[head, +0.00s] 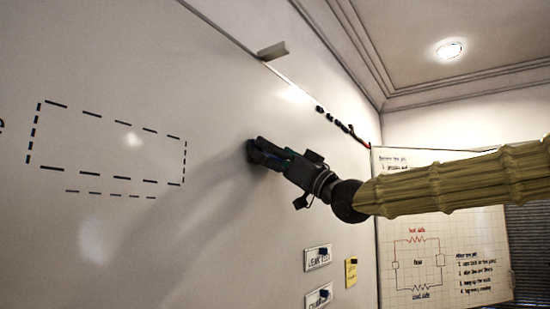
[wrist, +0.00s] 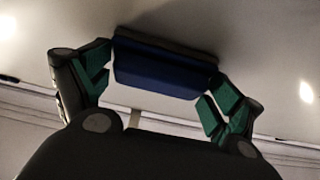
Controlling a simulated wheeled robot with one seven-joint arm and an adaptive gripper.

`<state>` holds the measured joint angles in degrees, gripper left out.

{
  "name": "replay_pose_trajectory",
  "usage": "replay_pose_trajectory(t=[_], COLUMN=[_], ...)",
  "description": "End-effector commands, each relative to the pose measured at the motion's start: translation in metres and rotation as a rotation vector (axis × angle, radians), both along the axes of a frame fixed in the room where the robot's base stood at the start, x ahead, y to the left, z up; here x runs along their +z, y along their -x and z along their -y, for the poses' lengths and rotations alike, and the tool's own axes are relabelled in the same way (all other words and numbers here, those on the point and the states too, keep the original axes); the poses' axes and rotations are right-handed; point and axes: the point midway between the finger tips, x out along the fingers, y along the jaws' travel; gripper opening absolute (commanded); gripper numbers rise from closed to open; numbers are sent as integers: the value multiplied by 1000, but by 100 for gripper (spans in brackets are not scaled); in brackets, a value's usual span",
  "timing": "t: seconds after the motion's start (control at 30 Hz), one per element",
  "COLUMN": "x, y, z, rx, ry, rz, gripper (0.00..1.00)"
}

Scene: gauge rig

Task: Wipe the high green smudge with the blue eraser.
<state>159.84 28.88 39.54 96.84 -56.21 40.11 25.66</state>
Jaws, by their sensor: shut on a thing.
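My gripper (head: 268,154) is at the whiteboard (head: 215,90), reaching in from the right in the head view. In the wrist view my gripper (wrist: 165,85) has its green-padded fingers at the two ends of the blue eraser (wrist: 160,72). The eraser has a dark grey face, turned toward the pale board. It appears to be against the board or very near it; I cannot tell if it touches. In the head view the eraser is mostly hidden by the fingers. I see no green smudge in either view; the gripper and eraser may cover it.
A dashed box (head: 105,145) is drawn on the board at left. A small bracket (head: 273,50) sticks out at the top edge. Labels with dark clips (head: 317,257) and a yellow note (head: 351,271) are below right. A chart (head: 440,250) stands at the right.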

Motion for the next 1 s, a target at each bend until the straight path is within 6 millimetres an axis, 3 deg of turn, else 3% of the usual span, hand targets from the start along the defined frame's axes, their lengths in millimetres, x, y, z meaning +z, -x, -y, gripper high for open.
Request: replay_pose_trajectory(t=[1.0], x=[-2], y=[47], z=[-35], rx=[1], ry=[1], rz=[2], gripper=[73])
